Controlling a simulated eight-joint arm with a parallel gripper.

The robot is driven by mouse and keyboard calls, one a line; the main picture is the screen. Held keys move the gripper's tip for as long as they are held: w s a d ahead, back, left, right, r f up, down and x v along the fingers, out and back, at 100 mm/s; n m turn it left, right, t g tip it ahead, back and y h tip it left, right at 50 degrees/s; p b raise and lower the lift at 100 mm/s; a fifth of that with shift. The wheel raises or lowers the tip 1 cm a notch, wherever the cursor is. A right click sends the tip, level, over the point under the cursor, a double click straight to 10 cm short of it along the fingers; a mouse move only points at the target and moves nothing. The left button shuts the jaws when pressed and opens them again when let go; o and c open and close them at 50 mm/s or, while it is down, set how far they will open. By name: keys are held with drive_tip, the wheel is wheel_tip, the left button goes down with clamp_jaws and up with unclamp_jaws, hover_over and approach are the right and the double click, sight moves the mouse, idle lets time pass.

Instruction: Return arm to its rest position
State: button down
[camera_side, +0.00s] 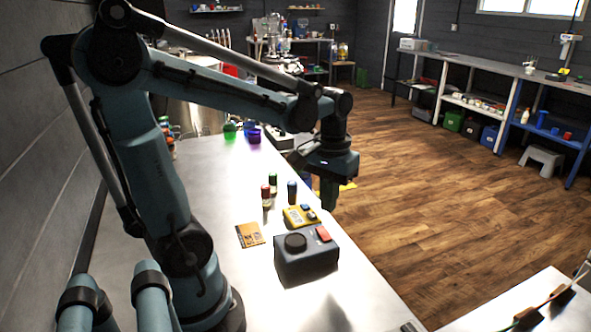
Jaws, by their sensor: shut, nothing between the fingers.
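My gripper (328,192) hangs at the end of my blue-grey arm, pointing down. It is shut and empty, over the right edge of the metal bench (222,190), beyond a black box-shaped device (306,266). My arm reaches from its base at the lower left, up and across to the right. The gripper's fingers are small and dark in this view, and nothing shows in them.
Near the gripper on the bench are a yellow device (300,216), small bottles (292,191), and an orange-brown card (250,235). Green (230,131) and purple (254,136) containers stand farther back. A dark wall borders the left side. Open wooden floor (420,200) lies right.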

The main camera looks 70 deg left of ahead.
drive_tip(key=d+r+m+t, duration=0.1)
drive_tip(key=d+m+t, duration=0.5)
drive_tip(key=d, duration=0.3)
drive_tip(key=shift+w+r+t, duration=0.15)
drive_tip(key=shift+r+t, duration=0.05)
drive_tip(key=shift+t, duration=0.4)
idle(0.6)
